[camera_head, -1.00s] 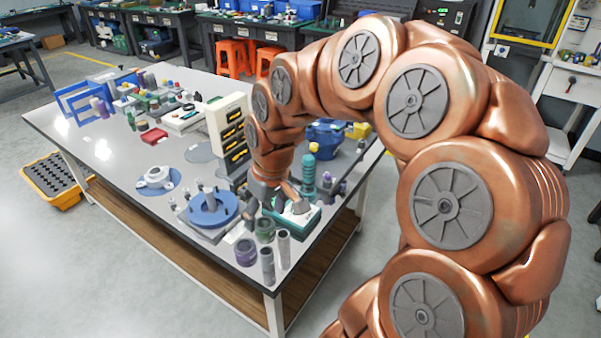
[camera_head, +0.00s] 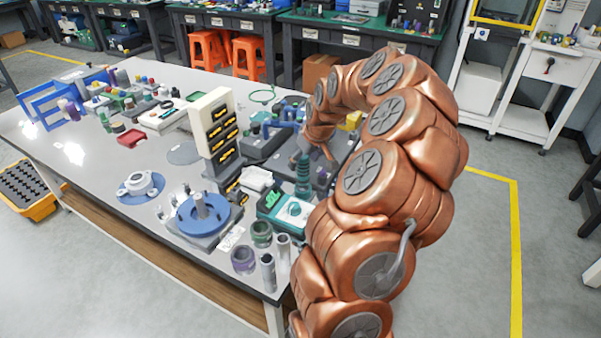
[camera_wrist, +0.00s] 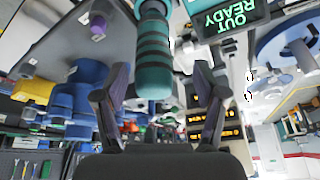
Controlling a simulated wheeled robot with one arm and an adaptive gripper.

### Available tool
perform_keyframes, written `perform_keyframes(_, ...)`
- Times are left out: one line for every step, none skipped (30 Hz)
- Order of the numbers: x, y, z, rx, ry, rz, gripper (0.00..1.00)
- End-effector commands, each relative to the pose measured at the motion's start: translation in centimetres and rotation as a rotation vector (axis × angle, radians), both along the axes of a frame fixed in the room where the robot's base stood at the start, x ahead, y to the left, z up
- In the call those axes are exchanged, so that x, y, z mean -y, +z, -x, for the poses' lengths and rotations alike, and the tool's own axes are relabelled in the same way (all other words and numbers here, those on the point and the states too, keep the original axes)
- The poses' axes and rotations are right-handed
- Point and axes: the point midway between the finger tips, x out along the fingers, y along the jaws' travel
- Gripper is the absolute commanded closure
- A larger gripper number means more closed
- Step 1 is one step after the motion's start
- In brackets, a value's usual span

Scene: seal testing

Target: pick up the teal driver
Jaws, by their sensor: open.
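The teal driver (camera_head: 303,178) stands upright near the right edge of the table, beside the teal tester box. Its banded teal handle fills the top middle of the wrist view (camera_wrist: 153,52). My gripper (camera_wrist: 160,74) is open, with one dark finger on each side of the handle's rounded end in that picture. I cannot tell how far the handle is from the fingers, and nothing is held. In the head view my gripper (camera_head: 325,153) is small, just behind and to the right of the driver, and partly hidden by my arm.
The teal tester box (camera_head: 284,210) with a green display stands close in front of the driver. A white rack with yellow-marked dark slots (camera_head: 212,128) rises to the left. A blue round fixture (camera_head: 202,213) and several cylinders stand nearby. Blue parts (camera_wrist: 78,108) crowd the far side.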

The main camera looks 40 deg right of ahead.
Motion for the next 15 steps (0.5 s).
perform_keyframes(0.0, -0.4, -0.1, -0.003, -0.001, -0.002, 0.29)
perform_keyframes(0.1, -0.6, -0.2, -0.002, -0.001, -0.002, 0.29)
perform_keyframes(0.1, -0.8, -0.3, 0.0, -0.001, 0.0, 0.29)
perform_keyframes(0.1, -0.9, -0.4, 0.001, -0.001, 0.0, 0.29)
perform_keyframes(0.1, -0.9, -0.4, 0.001, -0.001, 0.0, 0.29)
perform_keyframes(0.2, -1.0, -0.5, 0.002, -0.001, 0.0, 0.29)
perform_keyframes(0.2, -1.1, -0.5, 0.002, -0.001, 0.0, 0.29)
perform_keyframes(0.2, -1.2, -0.6, 0.002, -0.001, 0.0, 0.29)
perform_keyframes(0.2, -1.4, -0.7, 0.001, 0.0, -0.001, 0.29)
perform_keyframes(0.3, -1.6, -0.7, 0.001, 0.0, -0.001, 0.29)
perform_keyframes(0.3, -1.8, -0.8, 0.0, 0.001, -0.001, 0.29)
perform_keyframes(0.4, -2.1, -0.9, -0.001, 0.001, -0.001, 0.29)
perform_keyframes(0.5, -2.3, -1.0, -0.002, 0.002, -0.001, 0.29)
perform_keyframes(0.6, -2.6, -1.1, -0.003, 0.002, -0.001, 0.29)
perform_keyframes(0.7, -3.0, -1.3, -0.004, 0.003, -0.002, 0.29)
